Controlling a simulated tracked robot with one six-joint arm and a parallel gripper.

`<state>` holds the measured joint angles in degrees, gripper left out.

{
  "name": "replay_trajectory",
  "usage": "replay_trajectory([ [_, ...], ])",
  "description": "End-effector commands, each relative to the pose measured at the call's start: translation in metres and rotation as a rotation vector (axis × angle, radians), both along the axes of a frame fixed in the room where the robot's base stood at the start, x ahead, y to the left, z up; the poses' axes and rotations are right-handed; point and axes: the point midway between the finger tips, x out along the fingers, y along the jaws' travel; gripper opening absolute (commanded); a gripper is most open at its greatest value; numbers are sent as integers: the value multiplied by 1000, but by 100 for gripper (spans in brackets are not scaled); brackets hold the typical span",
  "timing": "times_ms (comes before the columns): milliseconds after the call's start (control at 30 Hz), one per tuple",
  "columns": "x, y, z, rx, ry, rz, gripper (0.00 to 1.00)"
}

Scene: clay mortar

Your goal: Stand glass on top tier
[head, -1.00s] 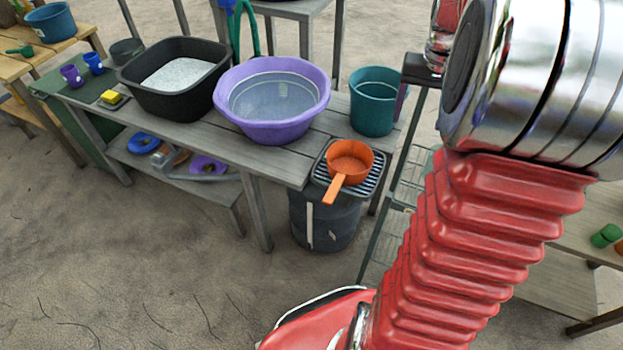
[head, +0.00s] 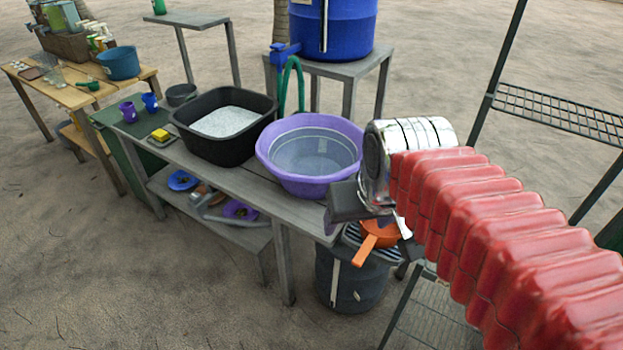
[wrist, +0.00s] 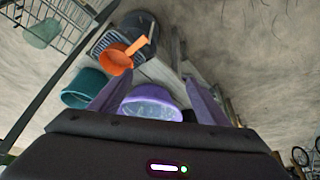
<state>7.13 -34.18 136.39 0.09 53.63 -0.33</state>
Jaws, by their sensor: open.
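My gripper (head: 378,222) is at the right end of the grey bench, in front of the orange pan in the head view. Its two fingers are spread with nothing between them in the wrist view (wrist: 157,92). A pale green, see-through vessel (wrist: 42,32), perhaps the glass, stands on a wire rack (wrist: 75,22) at the upper left of the wrist view, apart from my fingers. A wire shelf (head: 560,110) of a dark metal stand is at the right in the head view, its visible part bare. My arm hides part of the stand.
The orange pan (head: 378,238) sits over a dark bin (head: 350,285). The purple basin (head: 268,150) and black tub (head: 180,128) stand on the bench. A teal bucket (wrist: 85,88) shows in the wrist view. A blue tank (head: 330,28) stands behind. Sandy ground at the front is clear.

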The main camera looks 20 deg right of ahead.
Motion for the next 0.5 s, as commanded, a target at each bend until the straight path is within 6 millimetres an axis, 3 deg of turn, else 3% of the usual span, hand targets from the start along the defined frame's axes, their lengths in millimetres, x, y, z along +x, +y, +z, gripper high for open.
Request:
replay_trajectory([
  [200, -27, 33, -9, -3, -59, 101, 69],
  [500, -32, 39, -12, -3, -70, 121, 69],
])
